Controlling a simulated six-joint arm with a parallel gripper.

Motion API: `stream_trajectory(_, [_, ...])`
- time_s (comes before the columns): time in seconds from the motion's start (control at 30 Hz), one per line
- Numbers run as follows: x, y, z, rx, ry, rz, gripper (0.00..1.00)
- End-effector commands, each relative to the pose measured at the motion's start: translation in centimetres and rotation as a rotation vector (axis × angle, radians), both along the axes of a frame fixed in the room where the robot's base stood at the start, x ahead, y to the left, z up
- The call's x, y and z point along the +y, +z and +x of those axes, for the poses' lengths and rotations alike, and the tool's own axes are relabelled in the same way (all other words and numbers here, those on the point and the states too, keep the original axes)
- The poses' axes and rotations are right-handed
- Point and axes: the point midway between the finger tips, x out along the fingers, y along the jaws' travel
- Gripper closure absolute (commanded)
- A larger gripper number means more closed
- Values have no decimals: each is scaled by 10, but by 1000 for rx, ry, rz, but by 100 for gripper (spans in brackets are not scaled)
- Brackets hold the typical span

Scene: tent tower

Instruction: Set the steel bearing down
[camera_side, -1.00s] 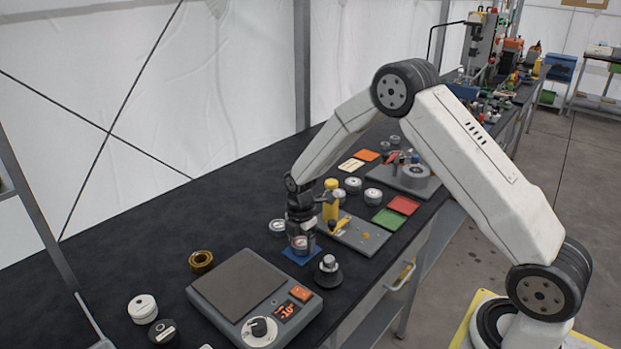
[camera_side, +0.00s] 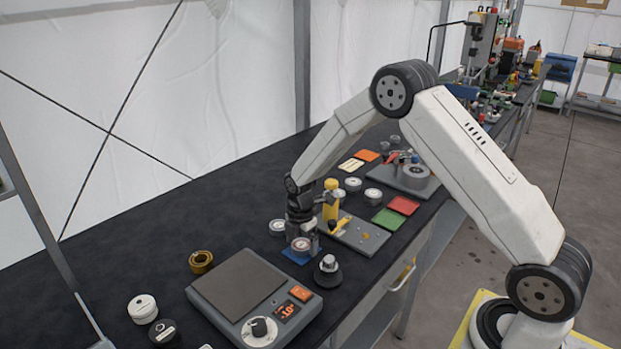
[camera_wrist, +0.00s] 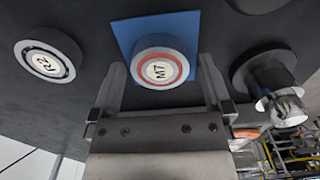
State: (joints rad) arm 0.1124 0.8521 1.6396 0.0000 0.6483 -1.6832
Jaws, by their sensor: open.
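The steel bearing (camera_wrist: 163,62), a grey ring with a red band and a white face marked M7, rests flat on the blue square pad (camera_wrist: 185,25). In the side view the bearing (camera_side: 301,246) sits on the pad (camera_side: 292,257) under my wrist. My gripper (camera_wrist: 163,78) is open, with one finger on each side of the bearing. Gaps show between the fingers and the ring in the wrist view. In the side view my gripper (camera_side: 302,236) points down over the bearing and partly hides it and the pad.
A second ring marked R2 (camera_wrist: 48,62) lies left of the pad. A black-based post with a shiny metal top (camera_side: 328,270) stands close on the other side. A digital scale (camera_side: 235,285) and a brass ring (camera_side: 201,262) are nearby. The bench beyond the brass ring is clear.

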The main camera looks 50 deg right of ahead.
Motion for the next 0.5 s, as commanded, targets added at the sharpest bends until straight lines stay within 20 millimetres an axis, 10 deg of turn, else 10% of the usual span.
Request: stream_trajectory(0.5, [0, 64, 0, -2, 0, -1, 0])
